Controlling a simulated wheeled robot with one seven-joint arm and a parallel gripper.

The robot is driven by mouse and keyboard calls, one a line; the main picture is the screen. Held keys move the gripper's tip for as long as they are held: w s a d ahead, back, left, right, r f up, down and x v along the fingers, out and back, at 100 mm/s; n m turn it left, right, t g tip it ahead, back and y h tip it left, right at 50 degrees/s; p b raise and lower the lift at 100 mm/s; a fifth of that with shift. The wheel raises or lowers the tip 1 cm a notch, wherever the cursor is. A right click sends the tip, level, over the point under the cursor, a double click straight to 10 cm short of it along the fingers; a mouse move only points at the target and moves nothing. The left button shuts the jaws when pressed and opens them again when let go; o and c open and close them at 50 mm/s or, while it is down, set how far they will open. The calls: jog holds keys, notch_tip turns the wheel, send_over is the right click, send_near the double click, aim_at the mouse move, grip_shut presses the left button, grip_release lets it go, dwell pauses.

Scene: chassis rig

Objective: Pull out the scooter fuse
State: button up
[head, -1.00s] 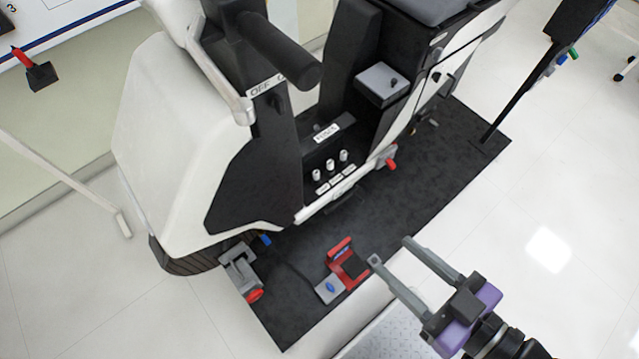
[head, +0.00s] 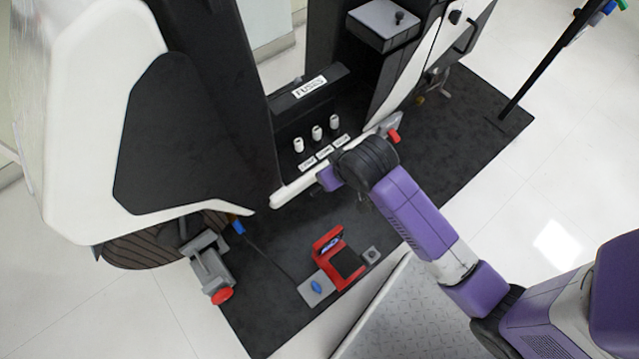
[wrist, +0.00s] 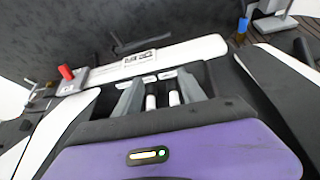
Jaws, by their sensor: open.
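Three white fuses stand in a row in the black fuse bay (head: 288,112) of the white and black scooter (head: 95,100), under a "FUSES" label. They are the left fuse (head: 298,145), the middle fuse (head: 316,132) and the right fuse (head: 334,121). Small label plates (head: 324,152) sit below them, too small to read. My gripper (wrist: 160,80) is open at the bay. In the wrist view, two white fuses (wrist: 151,102) (wrist: 174,98) show between its grey fingers; I cannot tell whether either finger touches one. In the head view, my wrist hides the fingers.
A red-tipped lever (head: 393,136) sticks out right of the bay. A black pole (head: 540,70) stands at the mat's right. The floor beyond is clear.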

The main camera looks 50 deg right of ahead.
aim_at(299, 143)
jog(key=w+d+f+b, duration=0.1)
jog(key=w+b, duration=0.1)
jog(key=w, duration=0.2)
jog(key=w+d+f+m+g+b, duration=0.1)
jog(key=w, duration=0.4)
jog(key=w+d+f+g+y+b, duration=0.1)
jog(key=w+b, duration=0.1)
jog(key=w, duration=0.2)
jog(key=shift+w+b, duration=0.25)
jog(key=shift+b, duration=0.05)
jog(key=shift+w+d+f+b, duration=0.1)
jog(key=shift+w+f+b, duration=0.1)
jog(key=shift+f+b, duration=0.3)
jog(key=shift+f, duration=0.1)
grip_shut()
jog(key=shift+r+p, duration=0.2)
jog(key=shift+p, duration=0.15)
